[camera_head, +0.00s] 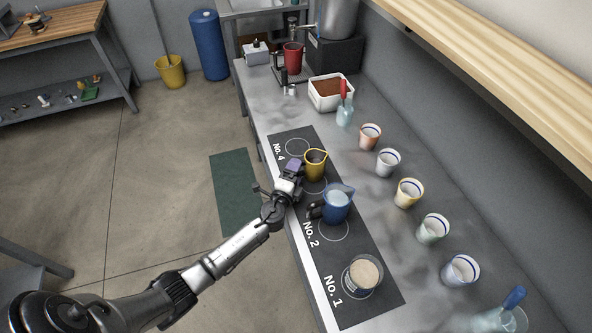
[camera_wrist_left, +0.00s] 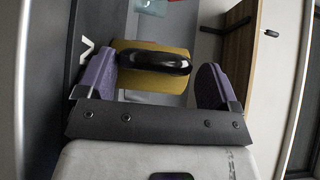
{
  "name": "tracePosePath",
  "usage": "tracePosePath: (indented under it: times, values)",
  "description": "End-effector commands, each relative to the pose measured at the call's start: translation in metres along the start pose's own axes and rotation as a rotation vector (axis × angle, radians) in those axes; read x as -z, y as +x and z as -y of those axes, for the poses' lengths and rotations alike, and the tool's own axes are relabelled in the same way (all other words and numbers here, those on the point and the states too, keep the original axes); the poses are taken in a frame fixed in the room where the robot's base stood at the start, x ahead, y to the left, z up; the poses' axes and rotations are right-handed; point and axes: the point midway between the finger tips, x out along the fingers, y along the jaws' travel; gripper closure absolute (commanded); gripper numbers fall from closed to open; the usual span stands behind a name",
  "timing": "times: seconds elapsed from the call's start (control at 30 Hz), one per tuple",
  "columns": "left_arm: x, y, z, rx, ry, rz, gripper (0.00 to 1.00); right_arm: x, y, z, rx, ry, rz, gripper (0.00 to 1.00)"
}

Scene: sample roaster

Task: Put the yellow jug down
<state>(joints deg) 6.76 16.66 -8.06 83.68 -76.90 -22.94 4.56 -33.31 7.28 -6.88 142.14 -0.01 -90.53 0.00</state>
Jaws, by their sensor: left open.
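The yellow jug (camera_head: 316,166) appears upright on the dark numbered mat (camera_head: 382,300), on the circle between No. 4 and No. 2. My left gripper (camera_head: 297,168) is at the jug's left side, at its handle. In the left wrist view the yellow jug (camera_wrist_left: 178,85) and its dark handle (camera_wrist_left: 155,62) show between the two purple fingers of my left gripper (camera_wrist_left: 158,85). The fingers partly hide the jug's left side in the head view. My right gripper is not in view.
Several cups, such as the yellow-toned one (camera_head: 408,193), line the counter's right. A white tub (camera_head: 331,93) stands farther back. The No. 4 circle (camera_head: 297,147) is empty.

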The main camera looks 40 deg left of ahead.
Motion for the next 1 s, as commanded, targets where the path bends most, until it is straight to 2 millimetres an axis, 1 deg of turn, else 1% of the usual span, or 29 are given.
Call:
tracePosePath:
  times: [0.03, 0.3, 0.5, 0.7, 0.87, 1.0]
  values:
    - [0.000, -0.011, -0.001, -0.003, -0.002, 0.000, 0.14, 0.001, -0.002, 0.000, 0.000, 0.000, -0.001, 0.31]
    - [0.000, -0.062, -0.002, -0.003, -0.002, 0.000, 0.14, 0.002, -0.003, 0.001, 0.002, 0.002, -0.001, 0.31]
    - [0.000, -0.090, -0.002, -0.002, 0.000, 0.000, 0.14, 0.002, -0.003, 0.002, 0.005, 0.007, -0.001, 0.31]
    - [0.000, -0.104, 0.000, -0.001, 0.000, 0.000, 0.14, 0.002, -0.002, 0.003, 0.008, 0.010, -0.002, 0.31]
    - [0.000, -0.107, 0.000, -0.002, -0.002, 0.002, 0.14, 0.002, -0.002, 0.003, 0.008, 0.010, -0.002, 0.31]
    - [-0.004, -0.116, 0.001, -0.021, -0.071, 0.046, 0.14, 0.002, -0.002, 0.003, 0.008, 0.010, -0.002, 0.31]
